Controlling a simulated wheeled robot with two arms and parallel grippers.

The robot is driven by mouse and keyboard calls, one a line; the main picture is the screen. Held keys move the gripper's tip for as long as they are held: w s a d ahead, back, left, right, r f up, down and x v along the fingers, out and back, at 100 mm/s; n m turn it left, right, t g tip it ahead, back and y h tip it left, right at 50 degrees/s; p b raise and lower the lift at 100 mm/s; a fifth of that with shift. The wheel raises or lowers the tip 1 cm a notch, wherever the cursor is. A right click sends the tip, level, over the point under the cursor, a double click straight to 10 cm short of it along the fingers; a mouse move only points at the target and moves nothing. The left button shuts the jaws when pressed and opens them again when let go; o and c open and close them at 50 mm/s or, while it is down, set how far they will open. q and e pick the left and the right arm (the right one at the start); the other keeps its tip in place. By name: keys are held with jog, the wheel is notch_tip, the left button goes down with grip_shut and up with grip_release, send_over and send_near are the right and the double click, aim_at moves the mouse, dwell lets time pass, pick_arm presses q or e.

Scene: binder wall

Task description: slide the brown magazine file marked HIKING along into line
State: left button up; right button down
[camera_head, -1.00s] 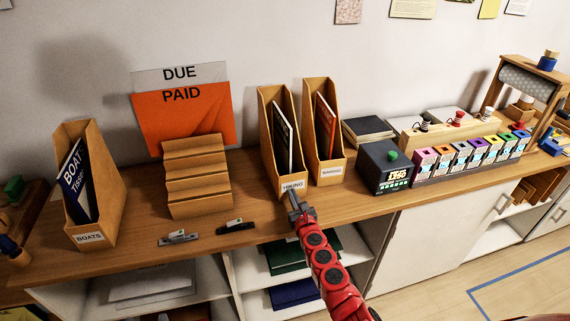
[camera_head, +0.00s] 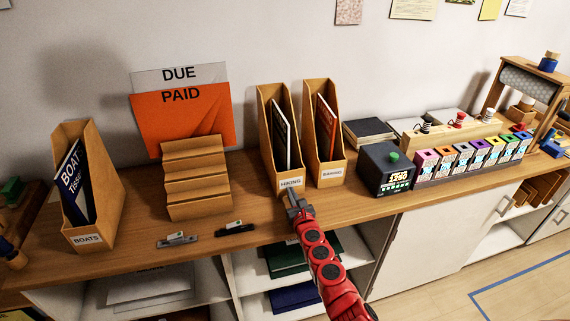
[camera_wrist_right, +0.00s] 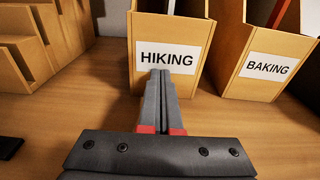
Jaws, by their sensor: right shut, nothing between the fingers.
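The brown magazine file marked HIKING (camera_head: 267,135) stands upright on the wooden counter, with a dark book in it. In the right wrist view its labelled front (camera_wrist_right: 170,25) faces me. My right gripper (camera_head: 292,195) is shut and empty, its tips at the lower front of this file. The wrist view (camera_wrist_right: 160,75) shows the tips over the lower edge of the label; whether they touch it I cannot tell. The BAKING file (camera_head: 325,150) stands just right of the HIKING file, with a small gap between their fronts. My left gripper is not in view.
A stepped wooden rack (camera_head: 197,185) stands to the left, and the BOATS file (camera_head: 90,215) farther left. Two small tools (camera_head: 234,228) lie near the front edge. A dark box (camera_head: 385,170) stands right of BAKING. Bare counter lies between rack and HIKING.

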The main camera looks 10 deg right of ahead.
jog(key=shift+s+r+p, duration=0.15)
jog(key=shift+s+p, duration=0.3)
jog(key=shift+s, duration=0.55)
jog(key=shift+s+p, duration=0.45)
jog(key=shift+s, duration=0.8)
notch_tip(320, 180, up, 10)
jog(key=p, duration=0.9)
